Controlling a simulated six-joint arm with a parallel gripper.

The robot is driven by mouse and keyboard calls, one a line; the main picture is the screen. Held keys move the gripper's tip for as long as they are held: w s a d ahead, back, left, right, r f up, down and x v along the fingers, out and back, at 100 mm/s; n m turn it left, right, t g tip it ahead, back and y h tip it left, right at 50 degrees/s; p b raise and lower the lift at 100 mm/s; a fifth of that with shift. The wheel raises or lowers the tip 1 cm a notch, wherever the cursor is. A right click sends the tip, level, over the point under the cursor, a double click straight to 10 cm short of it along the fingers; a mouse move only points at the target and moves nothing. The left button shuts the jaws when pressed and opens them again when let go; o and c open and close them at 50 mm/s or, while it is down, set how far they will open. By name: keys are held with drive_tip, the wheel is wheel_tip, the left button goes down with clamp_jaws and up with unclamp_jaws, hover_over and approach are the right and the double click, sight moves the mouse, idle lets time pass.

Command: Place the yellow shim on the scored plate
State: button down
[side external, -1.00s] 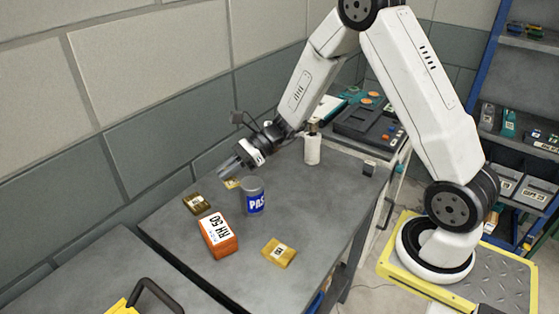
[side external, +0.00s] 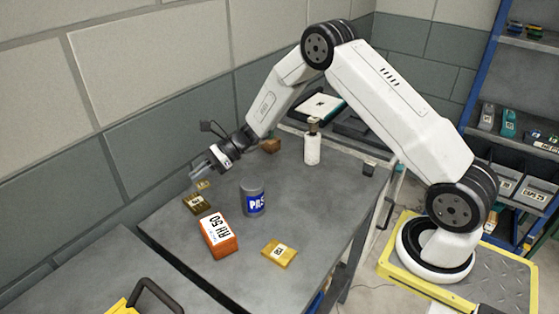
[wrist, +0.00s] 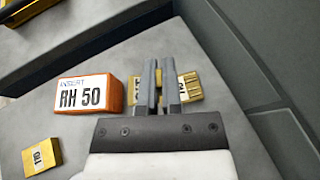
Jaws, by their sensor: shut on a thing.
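My gripper (side external: 201,172) is shut on the small yellow shim (side external: 203,184) and holds it in the air over the far left of the table. In the wrist view the shim (wrist: 159,84) is a narrow yellow strip between my fingers (wrist: 160,64). The scored plate (side external: 196,204) is a flat dark-gold piece lying on the table near the shim. In the wrist view the scored plate (wrist: 192,86) shows grooves at its right end and lies behind my fingers, which hide its middle. The shim's height above the plate is hard to tell.
An orange box marked RH 50 (side external: 219,236) stands close to the scored plate. A blue-labelled tin (side external: 252,198), a yellow labelled block (side external: 279,253), a white bottle (side external: 312,147) and a brown block (side external: 270,146) are also on the table. A wall runs behind.

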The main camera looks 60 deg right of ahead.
hover_over(194, 198)
drive_tip(key=shift+s+f, duration=0.15)
drive_tip(key=shift+f, duration=0.95)
drive_tip(key=shift+s+f, duration=0.1)
drive_tip(key=shift+f, duration=1)
drive_tip(key=shift+w+f, duration=0.1)
drive_tip(key=shift+w+f, duration=0.1)
drive_tip(key=shift+f, duration=1.6)
drive_tip(key=shift+f, duration=0.1)
drive_tip(key=c, duration=0.8)
unclamp_jaws()
